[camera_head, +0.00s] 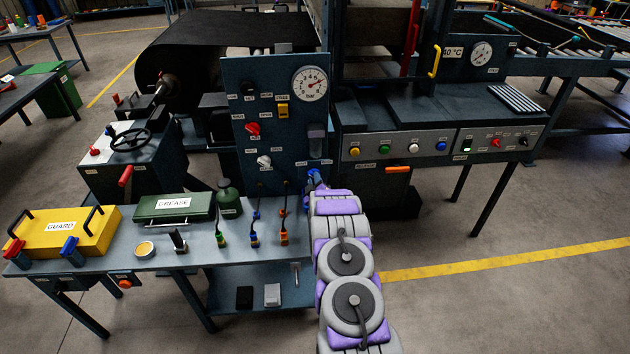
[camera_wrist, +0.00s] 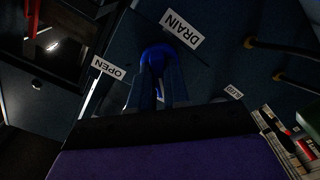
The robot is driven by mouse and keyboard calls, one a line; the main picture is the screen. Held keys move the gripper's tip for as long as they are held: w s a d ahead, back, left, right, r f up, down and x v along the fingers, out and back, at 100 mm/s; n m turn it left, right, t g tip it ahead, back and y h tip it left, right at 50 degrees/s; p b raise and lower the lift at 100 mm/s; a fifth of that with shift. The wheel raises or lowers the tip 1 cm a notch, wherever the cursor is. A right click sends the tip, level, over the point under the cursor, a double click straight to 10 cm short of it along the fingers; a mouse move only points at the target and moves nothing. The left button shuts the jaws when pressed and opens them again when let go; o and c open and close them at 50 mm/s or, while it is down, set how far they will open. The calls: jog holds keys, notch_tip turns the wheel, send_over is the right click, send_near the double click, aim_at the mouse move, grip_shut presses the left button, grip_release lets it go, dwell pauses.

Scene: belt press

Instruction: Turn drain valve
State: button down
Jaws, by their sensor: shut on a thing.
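The drain valve is a small blue handle (camera_wrist: 158,55) on the dark panel, below a white DRAIN label (camera_wrist: 182,27) in the wrist view. An OPEN label (camera_wrist: 108,68) is at its left, and a smaller label (camera_wrist: 233,91), too small to read surely, is at its lower right. My gripper (camera_wrist: 160,88) is shut on the blue handle; its jaws cover the handle's lower part. In the head view the blue valve (camera_head: 312,177) is at the panel's lower right corner, partly hidden by my arm.
The upright panel (camera_head: 240,140) carries a gauge (camera_head: 309,84) and several knobs. The bench (camera_head: 190,255) at the left holds a yellow GUARD box (camera_head: 65,240) and a green GREASE box (camera_head: 172,204). Hanging cables (camera_head: 285,215) are left of my arm. Floor at the right is clear.

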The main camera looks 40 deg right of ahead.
jog(key=shift+f, duration=0.15)
jog(key=c, duration=1.1)
grip_release()
jog(key=p+v, duration=0.2)
jog(key=v, duration=1.5)
jog(key=shift+s+p, duration=0.15)
jog(key=shift+p, duration=0.2)
